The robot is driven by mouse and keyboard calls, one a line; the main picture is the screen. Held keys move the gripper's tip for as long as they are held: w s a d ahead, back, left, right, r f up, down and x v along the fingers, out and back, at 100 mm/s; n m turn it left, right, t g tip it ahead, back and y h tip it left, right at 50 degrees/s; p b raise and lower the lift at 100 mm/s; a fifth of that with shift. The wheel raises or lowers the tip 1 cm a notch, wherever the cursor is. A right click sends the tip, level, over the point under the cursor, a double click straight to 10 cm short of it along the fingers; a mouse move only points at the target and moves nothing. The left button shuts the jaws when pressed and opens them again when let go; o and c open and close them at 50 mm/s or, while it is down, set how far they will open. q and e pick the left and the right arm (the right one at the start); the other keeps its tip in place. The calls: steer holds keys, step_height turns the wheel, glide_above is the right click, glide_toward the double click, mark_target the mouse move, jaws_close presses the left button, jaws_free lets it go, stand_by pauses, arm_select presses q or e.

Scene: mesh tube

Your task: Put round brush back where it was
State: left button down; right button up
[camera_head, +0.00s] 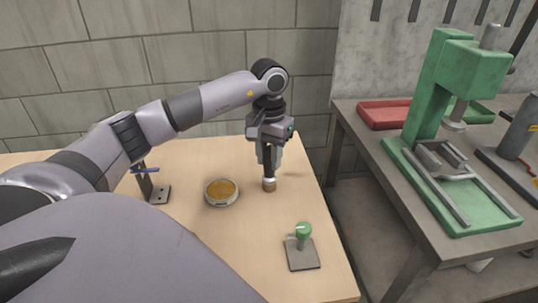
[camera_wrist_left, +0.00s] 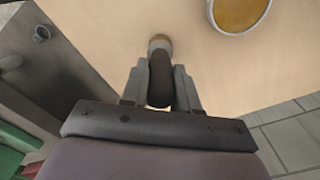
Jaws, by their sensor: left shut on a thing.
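The round brush (camera_head: 269,184) has a dark handle and a pale ring with brown bristles at its lower end. It is upright, bristles down, at the right part of the wooden table (camera_head: 215,255). My left gripper (camera_head: 268,160) is above it and shut on the dark handle. In the left wrist view the brush (camera_wrist_left: 160,46) points away between the two fingers of the gripper (camera_wrist_left: 160,85). I cannot tell whether the bristles touch the tabletop. My right gripper is not in view.
A round mesh sieve with a tan mesh (camera_head: 221,191) lies left of the brush. A small stand with a green knob (camera_head: 303,231) is at the front right. A metal bracket with a blue handle (camera_head: 152,188) is at left. A green press (camera_head: 440,100) stands on the grey bench (camera_head: 365,150).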

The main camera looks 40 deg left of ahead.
arm_select(q)
steer(key=c, duration=0.8)
jaws_free()
steer(key=shift+c, duration=0.2)
step_height(320, 180, up, 12)
steer(key=shift+r+p, duration=0.15)
steer(key=shift+p, duration=0.45)
steer(key=shift+s, duration=0.1)
